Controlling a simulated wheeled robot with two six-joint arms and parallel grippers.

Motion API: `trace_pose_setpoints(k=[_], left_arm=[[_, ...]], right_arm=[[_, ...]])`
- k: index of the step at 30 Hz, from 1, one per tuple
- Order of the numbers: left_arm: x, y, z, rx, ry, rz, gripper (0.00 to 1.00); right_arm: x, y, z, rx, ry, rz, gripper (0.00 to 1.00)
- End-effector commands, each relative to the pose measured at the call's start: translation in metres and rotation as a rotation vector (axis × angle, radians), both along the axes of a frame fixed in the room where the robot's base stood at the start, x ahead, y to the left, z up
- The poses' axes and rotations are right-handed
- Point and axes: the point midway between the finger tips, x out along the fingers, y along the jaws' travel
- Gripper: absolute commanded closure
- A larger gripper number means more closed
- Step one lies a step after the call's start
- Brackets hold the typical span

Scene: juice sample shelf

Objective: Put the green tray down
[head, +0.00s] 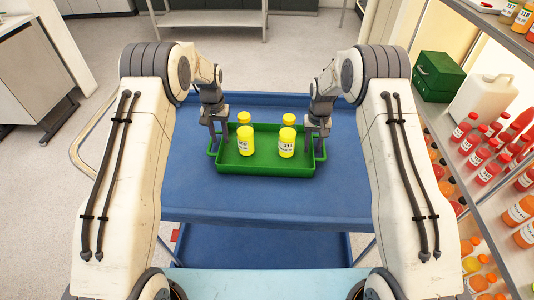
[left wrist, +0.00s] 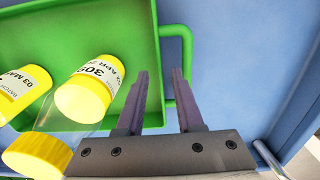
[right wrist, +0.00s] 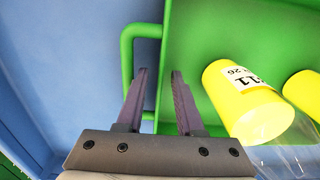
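The green tray (head: 265,168) sits level on the blue cart top and appears to rest on it. Several bottles with yellow caps and white labels stand in it, including a front left one (head: 245,141) and a front right one (head: 286,142). My left gripper (head: 213,136) is at the tray's left handle (left wrist: 187,60). Its fingers (left wrist: 162,88) are apart with a clear gap, beside the handle bar. My right gripper (head: 318,137) is at the right handle (right wrist: 127,65). Its fingers (right wrist: 160,88) are also apart, with no grip on the handle visible.
The blue cart top (head: 265,204) has free room around the tray. At the right, a shelf (head: 488,230) holds red and orange bottles. A green box (head: 437,76) and a white jug (head: 482,101) stand there too. A grey cabinet (head: 32,75) is at the left.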

Motion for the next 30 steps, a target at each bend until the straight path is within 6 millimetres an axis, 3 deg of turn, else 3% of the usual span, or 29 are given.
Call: trace_pose_setpoints(k=[3,9,17,20,30], left_arm=[[0.001,0.000,0.029,0.000,-0.006,0.000,0.64],[0.001,0.000,0.067,0.000,-0.003,0.000,0.64],[0.000,0.000,0.087,0.000,-0.001,0.000,0.64],[0.000,0.000,0.088,0.000,0.000,0.000,0.64],[0.000,0.000,0.088,0.000,0.000,0.000,0.64]], right_arm=[[0.000,0.000,0.000,0.000,0.000,0.000,0.64],[0.000,0.000,0.000,0.000,0.000,0.000,0.64],[0.000,0.000,0.004,0.000,-0.001,0.000,0.64],[0.001,0.000,0.015,0.000,-0.003,0.000,0.64],[0.001,0.000,0.086,0.001,-0.005,0.000,0.64]])
